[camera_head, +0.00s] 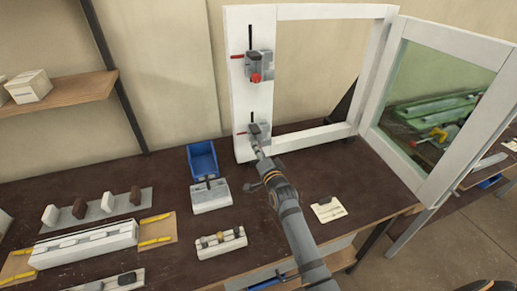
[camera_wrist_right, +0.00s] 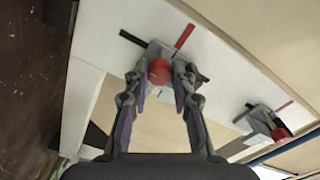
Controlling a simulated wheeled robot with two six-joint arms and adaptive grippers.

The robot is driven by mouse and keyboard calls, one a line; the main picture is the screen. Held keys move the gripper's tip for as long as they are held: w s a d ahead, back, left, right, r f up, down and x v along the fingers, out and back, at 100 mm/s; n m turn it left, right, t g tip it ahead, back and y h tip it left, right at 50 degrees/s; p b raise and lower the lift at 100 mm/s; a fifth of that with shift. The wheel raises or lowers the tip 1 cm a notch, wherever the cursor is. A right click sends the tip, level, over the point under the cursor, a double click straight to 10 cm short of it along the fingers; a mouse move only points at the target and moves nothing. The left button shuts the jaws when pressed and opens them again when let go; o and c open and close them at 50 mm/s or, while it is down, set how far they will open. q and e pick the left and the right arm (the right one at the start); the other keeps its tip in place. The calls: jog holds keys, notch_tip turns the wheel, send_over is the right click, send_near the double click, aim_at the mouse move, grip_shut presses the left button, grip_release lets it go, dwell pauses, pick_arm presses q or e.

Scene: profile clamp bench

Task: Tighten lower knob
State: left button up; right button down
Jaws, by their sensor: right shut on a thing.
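The lower clamp (camera_head: 264,129) is a grey block on the left post of the white frame (camera_head: 242,95), with a red bar on one side. Its red knob (camera_wrist_right: 159,72) shows in the right wrist view, between my fingertips; in the head view my gripper hides it. My right gripper (camera_head: 258,148) reaches up to the clamp and is shut on this knob. The upper clamp (camera_head: 265,62), with its own red knob (camera_head: 256,78), sits higher on the same post and also shows in the right wrist view (camera_wrist_right: 262,120). My left gripper is out of view.
A blue bin (camera_head: 202,159) and a grey-white block fixture (camera_head: 210,196) stand on the dark bench left of my arm. A white holder (camera_head: 220,243) and a pale plate (camera_head: 328,209) lie nearer. An open glazed sash (camera_head: 430,100) stands at right.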

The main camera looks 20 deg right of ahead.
jog(key=shift+m, duration=0.3)
jog(key=c, duration=1.1)
grip_release()
jog(key=s, duration=1.2)
jog(key=shift+r, duration=0.15)
jog(key=shift+d, duration=0.15)
